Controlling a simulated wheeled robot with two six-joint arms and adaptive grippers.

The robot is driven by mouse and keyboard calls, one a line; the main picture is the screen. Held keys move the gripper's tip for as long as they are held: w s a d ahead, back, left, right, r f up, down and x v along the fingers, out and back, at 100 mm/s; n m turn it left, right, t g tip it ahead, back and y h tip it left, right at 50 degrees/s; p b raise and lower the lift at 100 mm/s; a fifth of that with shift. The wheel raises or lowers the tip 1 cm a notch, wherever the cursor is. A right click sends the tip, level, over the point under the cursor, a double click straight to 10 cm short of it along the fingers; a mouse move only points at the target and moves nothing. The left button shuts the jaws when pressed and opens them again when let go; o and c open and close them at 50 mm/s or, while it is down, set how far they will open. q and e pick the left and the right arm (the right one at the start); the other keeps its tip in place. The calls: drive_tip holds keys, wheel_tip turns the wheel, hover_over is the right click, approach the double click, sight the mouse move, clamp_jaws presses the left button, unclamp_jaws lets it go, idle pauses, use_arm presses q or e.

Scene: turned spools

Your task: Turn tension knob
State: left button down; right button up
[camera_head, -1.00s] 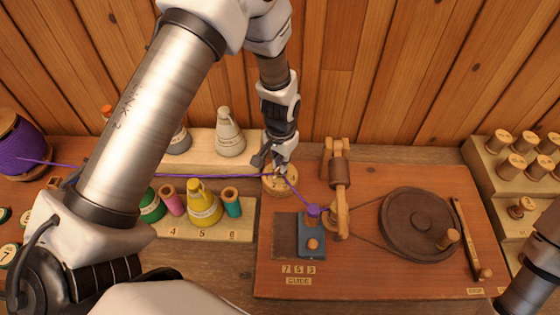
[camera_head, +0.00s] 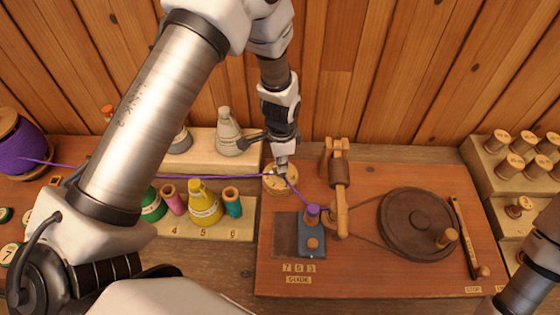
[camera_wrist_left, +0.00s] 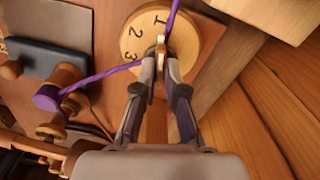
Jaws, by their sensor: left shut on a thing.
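The tension knob is a round wooden dial (camera_head: 281,183) near the left back corner of the winding board. In the left wrist view the dial (camera_wrist_left: 190,35) shows the numbers 1, 2 and 3 and a small raised grip piece (camera_wrist_left: 160,54). My left gripper (camera_head: 281,167) points down over the dial. It also shows in the left wrist view (camera_wrist_left: 161,68), its fingers shut on the raised piece. Purple thread (camera_head: 225,173) runs to the dial and on to a small purple-wound spool (camera_head: 313,211). Part of my right arm shows at the lower right, but its gripper is out of view.
A blue guide block (camera_head: 312,240) stands in front of the small spool. A brown wheel (camera_head: 420,223) with a crank knob and a lever (camera_head: 466,240) sit at right. A rack of thread cones (camera_head: 205,205) stands at left, and a big purple spool (camera_head: 20,147) beyond it.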

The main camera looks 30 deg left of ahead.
use_arm(q)
drive_tip(key=shift+f, duration=0.1)
idle(0.4)
drive_tip(key=c, duration=1.3)
unclamp_jaws()
drive_tip(key=shift+o, duration=0.3)
drive_tip(key=shift+w+d, duration=0.2)
drive_tip(key=shift+d, duration=0.05)
wheel_tip(320, 180, up, 12)
